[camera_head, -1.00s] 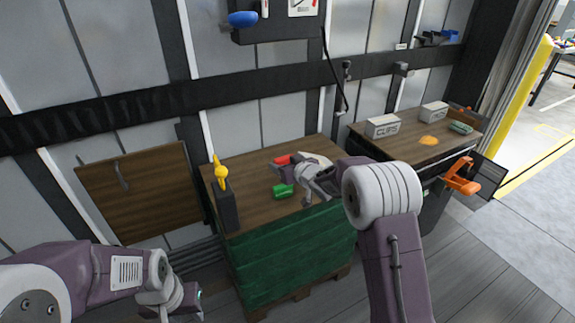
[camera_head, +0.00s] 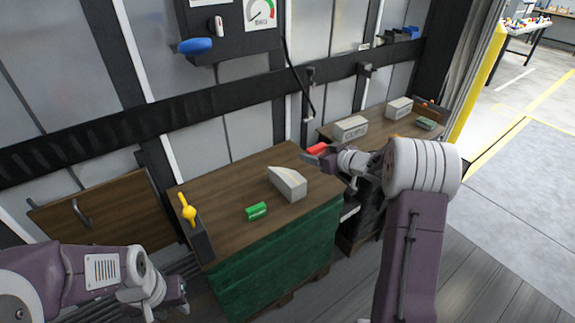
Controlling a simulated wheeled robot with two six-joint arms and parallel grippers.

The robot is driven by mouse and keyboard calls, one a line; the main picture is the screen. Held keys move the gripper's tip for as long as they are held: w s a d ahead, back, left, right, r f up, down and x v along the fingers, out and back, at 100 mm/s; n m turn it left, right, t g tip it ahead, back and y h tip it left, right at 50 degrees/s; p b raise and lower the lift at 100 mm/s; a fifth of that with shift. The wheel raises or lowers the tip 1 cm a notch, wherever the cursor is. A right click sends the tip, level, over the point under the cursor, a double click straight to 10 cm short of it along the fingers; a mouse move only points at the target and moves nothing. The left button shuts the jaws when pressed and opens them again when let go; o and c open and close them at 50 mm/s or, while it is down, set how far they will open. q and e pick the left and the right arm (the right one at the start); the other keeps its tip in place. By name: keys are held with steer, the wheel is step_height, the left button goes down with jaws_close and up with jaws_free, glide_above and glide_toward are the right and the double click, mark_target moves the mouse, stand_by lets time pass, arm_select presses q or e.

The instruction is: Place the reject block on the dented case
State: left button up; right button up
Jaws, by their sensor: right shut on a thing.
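My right gripper (camera_head: 320,156) is shut on a red block (camera_head: 317,148), which looks like the reject block. It holds the block in the air near the right back corner of the wooden-topped bench. A pale grey case (camera_head: 290,186) with a cut-down, sloping top stands on that bench, below and left of the red block; it looks like the dented case. The red block and the case are apart. My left gripper (camera_head: 172,303) is low at the left, away from the bench; its fingers are too unclear to read.
A green block (camera_head: 256,211) lies on the bench (camera_head: 225,185) in front of the case. A yellow-handled fixture (camera_head: 188,210) stands at its left edge. A second table holds two white boxes, one labelled CLIPS (camera_head: 351,129), the other behind it (camera_head: 399,108).

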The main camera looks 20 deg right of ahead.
steer(key=shift+s+d+r, duration=0.25)
steer(key=b, duration=0.4)
glide_above(287, 173)
step_height(287, 173, down, 7)
steer(key=shift+d+f, duration=0.1)
steer(key=shift+d, duration=0.05)
steer(key=shift+w+a, duration=0.2)
steer(key=shift+w, duration=0.05)
step_height(287, 173, down, 4)
steer(key=shift+s+r+b, duration=0.1)
steer(key=shift+b, duration=0.6)
steer(key=shift+f, duration=0.3)
steer(key=shift+r, duration=0.1)
